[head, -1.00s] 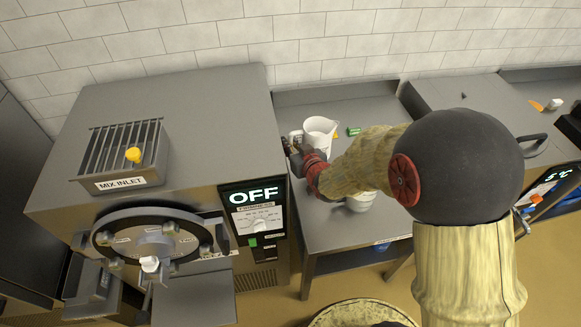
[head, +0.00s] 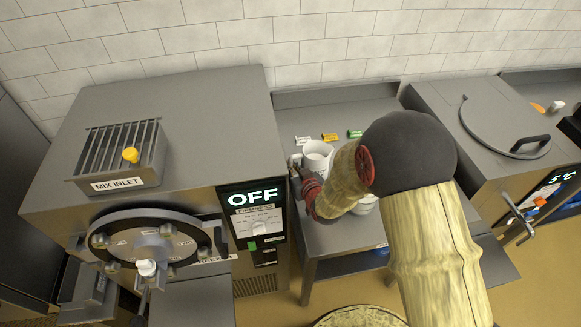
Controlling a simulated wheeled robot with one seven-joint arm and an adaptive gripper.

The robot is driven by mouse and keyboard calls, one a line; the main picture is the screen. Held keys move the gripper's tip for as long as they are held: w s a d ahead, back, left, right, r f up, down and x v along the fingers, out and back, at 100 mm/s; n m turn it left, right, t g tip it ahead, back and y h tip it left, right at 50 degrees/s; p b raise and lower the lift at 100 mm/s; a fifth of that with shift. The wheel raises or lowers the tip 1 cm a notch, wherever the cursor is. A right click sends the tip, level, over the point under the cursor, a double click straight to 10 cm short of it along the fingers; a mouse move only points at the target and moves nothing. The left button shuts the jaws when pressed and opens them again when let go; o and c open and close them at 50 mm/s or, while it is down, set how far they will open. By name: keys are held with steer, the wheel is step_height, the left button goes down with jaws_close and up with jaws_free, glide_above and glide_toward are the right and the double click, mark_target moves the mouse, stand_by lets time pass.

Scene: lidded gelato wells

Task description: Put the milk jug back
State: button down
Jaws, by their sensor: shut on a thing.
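The white milk jug (head: 318,153) is at the left side of the steel counter (head: 352,248), beside the grey machine. It looks upright with its open top toward the camera. My gripper (head: 296,167) is at the jug's left side, shut on it at about its handle. My red wrist and tan forearm hide the jug's lower part and most of the fingers. I cannot tell whether the jug's base touches the counter.
A second white container (head: 366,205) stands partly behind my forearm. White, orange (head: 330,137) and green (head: 355,134) labels lie at the counter's back. The grey machine (head: 190,110) reading OFF bounds the left; a lidded well (head: 500,125) is on the right.

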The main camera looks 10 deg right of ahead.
steer(key=shift+f, duration=0.1)
steer(key=c, duration=2.1)
jaws_free()
steer(key=shift+c, duration=0.2)
